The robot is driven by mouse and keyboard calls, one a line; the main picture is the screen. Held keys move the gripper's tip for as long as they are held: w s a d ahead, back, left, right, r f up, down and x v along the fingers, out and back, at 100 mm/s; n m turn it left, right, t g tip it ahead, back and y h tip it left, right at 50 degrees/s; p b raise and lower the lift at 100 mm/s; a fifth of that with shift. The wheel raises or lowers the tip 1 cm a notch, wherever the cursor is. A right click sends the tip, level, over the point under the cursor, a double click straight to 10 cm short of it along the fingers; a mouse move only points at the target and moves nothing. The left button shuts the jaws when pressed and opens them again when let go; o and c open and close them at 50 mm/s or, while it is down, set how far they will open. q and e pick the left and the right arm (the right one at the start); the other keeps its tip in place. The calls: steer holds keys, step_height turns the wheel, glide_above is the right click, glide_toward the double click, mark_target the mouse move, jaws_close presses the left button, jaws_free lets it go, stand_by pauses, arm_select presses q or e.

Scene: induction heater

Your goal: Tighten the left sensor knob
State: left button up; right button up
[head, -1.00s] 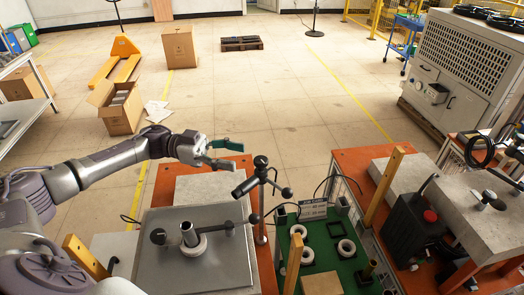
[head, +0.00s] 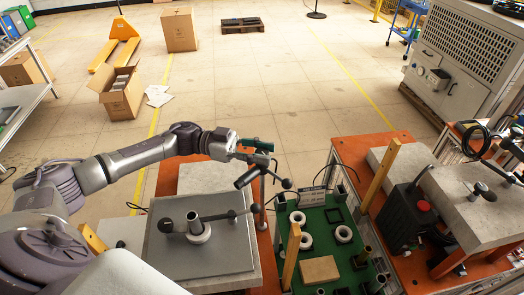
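The dark sensor (head: 246,179) hangs tilted on a slim metal stand beside the grey heater plate (head: 222,262). Round dark knobs sit on this stand, one at the right (head: 287,183) and one lower down (head: 255,208). My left gripper (head: 262,152) reaches in from the left at the top of the stand. Its green-tipped fingers look apart, close around or beside the stand's top joint. I cannot tell whether they touch it. The stand's top is partly hidden by the fingers. My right gripper is not in view.
A metal post with a pale ring (head: 198,232) stands on the heater plate. A green tray (head: 326,230) with several white rings and a wooden block (head: 320,270) lies to the right. Upright wooden posts (head: 380,184) and a black box with a red button (head: 405,222) stand farther right.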

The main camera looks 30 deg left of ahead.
arm_select(q)
steer(key=c, duration=0.4)
steer(key=m+g+b, duration=0.1)
steer(key=b, duration=0.1)
steer(key=m+g+b, duration=0.1)
steer(key=g, duration=0.1)
steer(key=m+g+b, duration=0.1)
steer(key=g+b, duration=0.1)
steer(key=shift+w+f+h+b, duration=0.1)
steer(key=shift+f+h+b, duration=0.2)
steer(key=shift+b, duration=0.05)
steer(key=shift+c, duration=0.2)
steer(key=shift+r+m+g+b, duration=0.3)
steer(key=shift+m+g+b, duration=0.45)
steer(key=shift+g, duration=0.35)
steer(key=o, duration=1.1)
